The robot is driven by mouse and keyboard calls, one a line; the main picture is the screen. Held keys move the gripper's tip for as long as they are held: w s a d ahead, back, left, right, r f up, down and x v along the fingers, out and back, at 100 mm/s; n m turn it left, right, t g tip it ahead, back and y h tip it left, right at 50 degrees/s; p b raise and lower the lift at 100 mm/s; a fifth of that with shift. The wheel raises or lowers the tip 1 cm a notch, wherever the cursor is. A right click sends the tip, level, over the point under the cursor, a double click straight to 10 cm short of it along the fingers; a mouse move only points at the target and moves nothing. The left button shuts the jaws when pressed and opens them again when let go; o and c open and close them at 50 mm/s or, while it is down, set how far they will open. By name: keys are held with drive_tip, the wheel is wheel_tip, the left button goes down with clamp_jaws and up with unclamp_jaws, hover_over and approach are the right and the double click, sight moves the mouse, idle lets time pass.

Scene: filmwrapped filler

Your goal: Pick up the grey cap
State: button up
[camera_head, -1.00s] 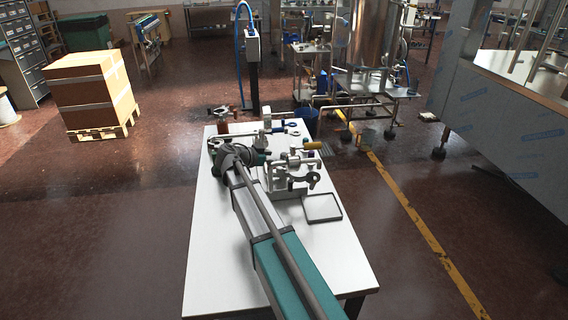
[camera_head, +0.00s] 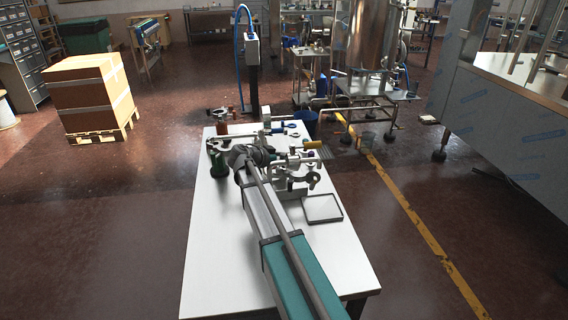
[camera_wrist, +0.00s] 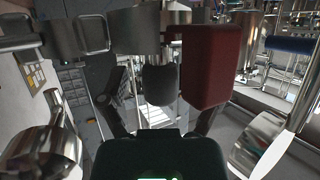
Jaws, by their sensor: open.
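A dark grey rounded piece, which looks like the grey cap (camera_wrist: 159,84), hangs on a metal stem near the middle of the wrist view. A dark red block (camera_wrist: 206,66) stands close on its right. My gripper (camera_wrist: 164,108) is open, with its dark fingers below and to either side of the grey piece; the right finger is partly hidden by the red block. I cannot tell how much depth lies between the fingers and the cap. In the head view my arm covers the gripper, and I cannot make out the cap there.
The white table (camera_head: 225,265) bears metal pipe fittings (camera_head: 290,165), a dark green part (camera_head: 219,164) at left, a yellow handle (camera_head: 312,145) and a shallow black-rimmed tray (camera_head: 322,209). Shiny metal parts flank my gripper in the wrist view. The table's front left is clear.

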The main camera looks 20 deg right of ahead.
idle(0.4)
clamp_jaws()
